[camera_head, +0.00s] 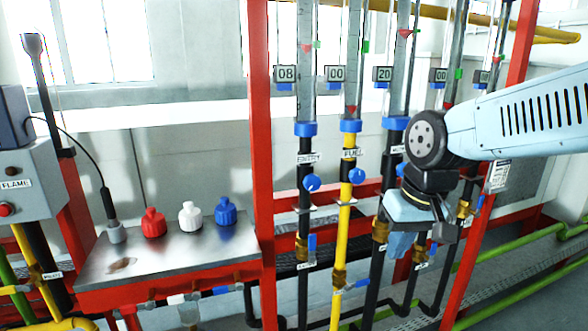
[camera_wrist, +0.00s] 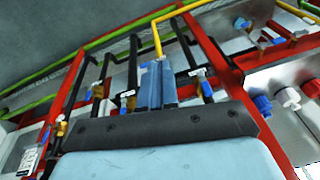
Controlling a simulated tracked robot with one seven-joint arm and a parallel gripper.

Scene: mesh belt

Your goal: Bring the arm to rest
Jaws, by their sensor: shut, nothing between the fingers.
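My arm (camera_head: 530,118) reaches in from the right in the head view, light blue with a dark round joint. My gripper (camera_head: 400,247) hangs below that joint, pointing down in front of the pipe rack. Its blue fingers are together with nothing between them. In the wrist view the closed fingers (camera_wrist: 157,84) stick out beyond the dark palm bar. The gripper hides part of the pipes behind it. I cannot tell how far it is from them.
A red frame (camera_head: 262,150) carries vertical pipes with gauge tubes, blue knobs and valve handles. A metal shelf (camera_head: 160,262) at left holds red (camera_head: 153,223), white (camera_head: 190,215) and blue (camera_head: 226,211) bottles. A FLAME box (camera_head: 22,165) stands far left. Green pipes (camera_head: 520,243) run low at right.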

